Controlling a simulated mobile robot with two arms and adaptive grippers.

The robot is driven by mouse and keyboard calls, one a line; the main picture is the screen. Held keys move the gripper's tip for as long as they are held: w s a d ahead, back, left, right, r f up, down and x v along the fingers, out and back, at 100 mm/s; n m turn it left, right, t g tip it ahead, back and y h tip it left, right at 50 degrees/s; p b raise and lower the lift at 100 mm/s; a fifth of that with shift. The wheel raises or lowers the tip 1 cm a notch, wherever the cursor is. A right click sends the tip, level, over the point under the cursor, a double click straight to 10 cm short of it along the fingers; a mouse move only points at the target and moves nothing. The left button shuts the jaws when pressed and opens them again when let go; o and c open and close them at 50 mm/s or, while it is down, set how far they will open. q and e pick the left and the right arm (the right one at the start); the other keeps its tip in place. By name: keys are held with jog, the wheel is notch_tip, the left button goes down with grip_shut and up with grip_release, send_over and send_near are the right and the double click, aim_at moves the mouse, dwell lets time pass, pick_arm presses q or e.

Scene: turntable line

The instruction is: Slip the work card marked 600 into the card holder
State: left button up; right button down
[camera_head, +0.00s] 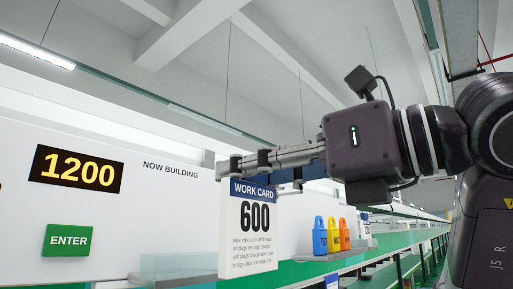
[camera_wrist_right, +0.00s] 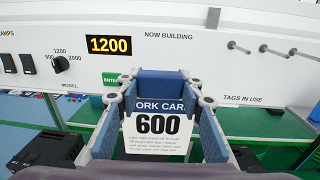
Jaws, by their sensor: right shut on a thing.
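The white work card (camera_head: 252,230) with a blue header and a large 600 hangs upright below the fingertips of my right gripper (camera_head: 250,160). That gripper is shut on the card near its top edge. In the right wrist view the card (camera_wrist_right: 157,127) shows between the blue-padded fingers (camera_wrist_right: 162,84), the ends of its header hidden by them. A clear, see-through piece (camera_head: 178,266) stands just left of the card in the head view, partly hidden behind it. It may be the card holder, but I cannot tell. My left gripper is not in view.
The white panel behind has a 1200 display (camera_head: 77,168) and a green ENTER button (camera_head: 68,240). Blue (camera_head: 320,237), orange (camera_head: 333,237) and yellow (camera_head: 345,236) tags stand right of the card. The wrist view shows a model knob (camera_wrist_right: 57,64) and pegs (camera_wrist_right: 240,48).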

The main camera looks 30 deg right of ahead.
jog(key=shift+m+h, duration=0.3)
jog(key=shift+h, duration=0.2)
jog(key=r+p+x, duration=0.1)
jog(key=x, duration=0.3)
jog(key=p+x, duration=0.1)
jog(key=x, duration=0.4)
jog(key=r+x, duration=0.1)
jog(key=x, duration=0.4)
jog(key=shift+w+d+r+p, duration=0.25)
jog(key=shift+d+r+p, duration=0.05)
jog(key=shift+r+p, duration=0.1)
pick_arm(q)
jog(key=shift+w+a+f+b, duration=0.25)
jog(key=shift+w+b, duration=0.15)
jog(key=shift+b, duration=1.25)
pick_arm(e)
jog(key=shift+f, duration=1.7)
jog(key=c, duration=1.2)
grip_release()
jog(key=shift+c, duration=0.2)
jog(key=shift+s, duration=0.15)
